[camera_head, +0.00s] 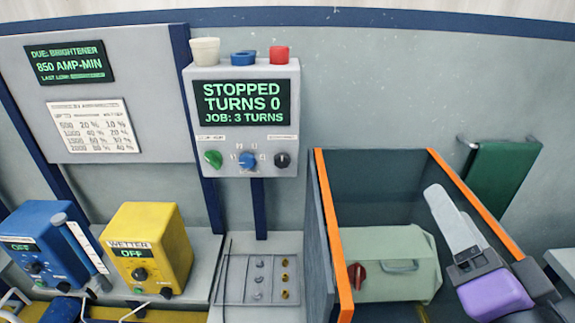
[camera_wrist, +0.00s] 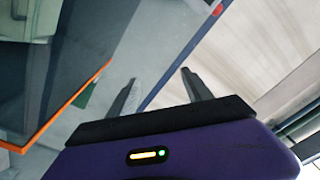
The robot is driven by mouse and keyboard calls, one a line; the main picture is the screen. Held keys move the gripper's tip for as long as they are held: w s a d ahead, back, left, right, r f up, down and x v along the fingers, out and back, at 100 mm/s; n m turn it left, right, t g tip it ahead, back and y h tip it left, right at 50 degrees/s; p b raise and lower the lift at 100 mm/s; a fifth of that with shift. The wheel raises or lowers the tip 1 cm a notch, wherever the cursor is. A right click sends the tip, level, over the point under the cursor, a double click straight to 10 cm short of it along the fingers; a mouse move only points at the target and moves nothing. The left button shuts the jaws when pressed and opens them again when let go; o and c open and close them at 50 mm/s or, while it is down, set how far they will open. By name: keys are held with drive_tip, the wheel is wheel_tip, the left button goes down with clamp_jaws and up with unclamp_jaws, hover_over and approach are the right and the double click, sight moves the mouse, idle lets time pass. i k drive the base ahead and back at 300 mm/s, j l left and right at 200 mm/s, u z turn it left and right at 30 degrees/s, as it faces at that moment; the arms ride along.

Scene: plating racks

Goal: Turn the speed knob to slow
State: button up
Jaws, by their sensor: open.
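A grey control box (camera_head: 243,120) hangs on the wall, with a green-lit display (camera_head: 241,103) reading "STOPPED, TURNS 0, JOB: 3 TURNS". Below the display are a green button (camera_head: 213,158), a blue knob (camera_head: 246,160) with small marks around it, and a black knob (camera_head: 282,160). The small labels are too blurred to read, so I cannot tell which knob sets speed or where it points. My gripper (camera_wrist: 158,76) is open and empty in the wrist view, its fingers apart.
An orange-rimmed tank (camera_head: 334,240) holding a pale green barrel (camera_head: 388,264) lies between my arm and the box. A yellow wetter unit (camera_head: 150,248) and a blue unit (camera_head: 45,245) stand at left. A tray (camera_head: 232,280) of small parts lies below.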

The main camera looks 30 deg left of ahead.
sight(282, 161)
drive_tip(key=i+j, duration=0.1)
drive_tip(key=j, duration=0.65)
drive_tip(key=i+j, duration=0.1)
drive_tip(key=j, duration=0.65)
